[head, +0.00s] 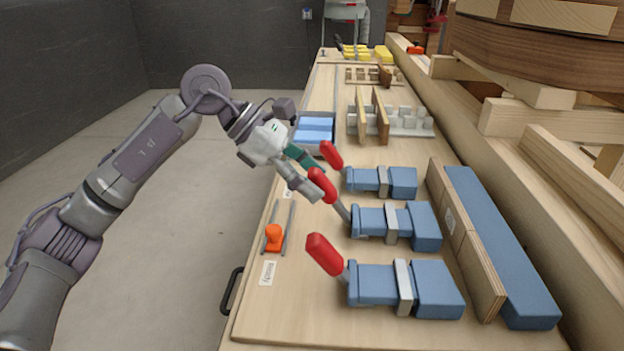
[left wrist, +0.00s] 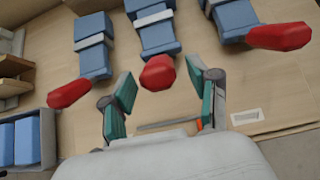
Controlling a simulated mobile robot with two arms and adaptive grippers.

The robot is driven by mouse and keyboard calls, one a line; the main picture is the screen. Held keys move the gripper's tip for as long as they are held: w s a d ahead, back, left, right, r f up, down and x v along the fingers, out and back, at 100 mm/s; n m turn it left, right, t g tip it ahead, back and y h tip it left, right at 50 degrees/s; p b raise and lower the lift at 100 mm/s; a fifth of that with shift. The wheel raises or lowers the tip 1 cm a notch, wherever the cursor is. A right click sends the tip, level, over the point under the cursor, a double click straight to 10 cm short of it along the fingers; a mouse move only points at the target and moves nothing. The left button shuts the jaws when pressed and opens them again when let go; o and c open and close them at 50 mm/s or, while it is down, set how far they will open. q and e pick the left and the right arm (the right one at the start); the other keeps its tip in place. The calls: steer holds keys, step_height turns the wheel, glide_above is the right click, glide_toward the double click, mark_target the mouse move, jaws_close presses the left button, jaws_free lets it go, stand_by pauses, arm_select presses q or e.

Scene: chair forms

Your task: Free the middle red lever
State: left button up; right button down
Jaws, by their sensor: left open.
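Three blue clamps with red levers stand in a row on the wooden bench. The middle red lever (head: 322,185) leans up and to the left from its blue clamp (head: 395,226). My left gripper (head: 312,180) is open at this lever's red end. In the left wrist view the middle red lever (left wrist: 157,73) shows between the tips of the two teal-padded fingers of my left gripper (left wrist: 160,85), with gaps on both sides. Whether it lies deep between the pads is hard to tell. My right gripper is not in view.
The near red lever (head: 324,254) and the far red lever (head: 331,154) stand close on either side. An orange knob (head: 274,236) sits on a slotted rail to the left. A tray of blue blocks (head: 315,130) is beyond. Wooden and blue bars (head: 500,245) lie right.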

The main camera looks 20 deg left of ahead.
arm_select(q)
steer(key=v, duration=1.1)
steer(key=shift+a, duration=0.3)
steer(key=shift+s+r, duration=0.1)
